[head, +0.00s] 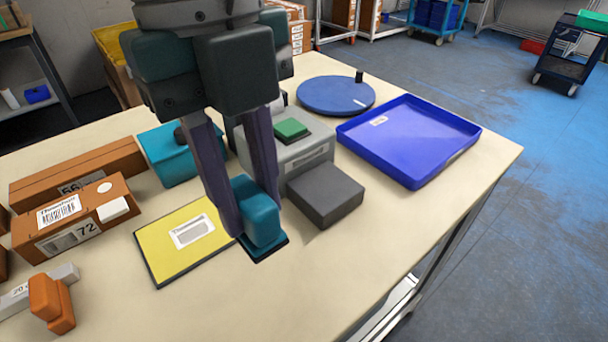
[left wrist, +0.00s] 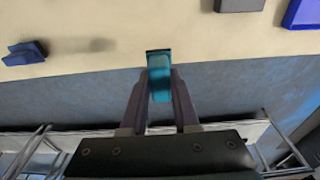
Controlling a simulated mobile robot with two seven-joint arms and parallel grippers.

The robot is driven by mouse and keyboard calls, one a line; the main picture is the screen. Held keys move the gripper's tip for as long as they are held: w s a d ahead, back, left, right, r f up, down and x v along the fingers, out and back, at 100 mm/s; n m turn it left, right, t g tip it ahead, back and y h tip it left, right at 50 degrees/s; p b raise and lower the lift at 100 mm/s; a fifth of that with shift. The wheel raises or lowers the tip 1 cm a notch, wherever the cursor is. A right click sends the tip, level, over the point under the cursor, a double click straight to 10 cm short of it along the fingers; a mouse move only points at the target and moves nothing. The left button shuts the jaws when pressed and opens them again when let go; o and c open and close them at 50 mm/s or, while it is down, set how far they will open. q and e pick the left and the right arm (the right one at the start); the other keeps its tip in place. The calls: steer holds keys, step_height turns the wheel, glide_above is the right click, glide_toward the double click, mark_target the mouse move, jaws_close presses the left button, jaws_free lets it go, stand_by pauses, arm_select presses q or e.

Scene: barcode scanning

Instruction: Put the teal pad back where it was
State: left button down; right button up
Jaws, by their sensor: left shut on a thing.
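The teal pad (head: 260,213), a teal block on a dark flat base, is between the fingers of my left gripper (head: 251,219). The gripper is shut on the block part. In the head view it appears just right of the yellow mat (head: 185,240) and in front of the dark grey block (head: 325,195). I cannot tell whether its base touches the table. In the left wrist view the teal pad (left wrist: 159,76) also shows between the fingertips, its dark edge at the far end. My right gripper is not in view.
The cream table (head: 330,290) is clear at the front. A grey device with a green top (head: 292,128), a blue turntable (head: 336,95) and a blue tray (head: 410,140) stand behind. A teal box (head: 170,155), cartons (head: 75,215) and an orange object (head: 52,303) are at left.

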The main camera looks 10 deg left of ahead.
arm_select(q)
step_height(320, 180, down, 10)
steer(key=shift+f+b, duration=0.1)
steer(key=shift+b, duration=0.45)
step_height(320, 180, down, 4)
steer(key=shift+f+b, duration=0.25)
steer(key=shift+b, duration=0.2)
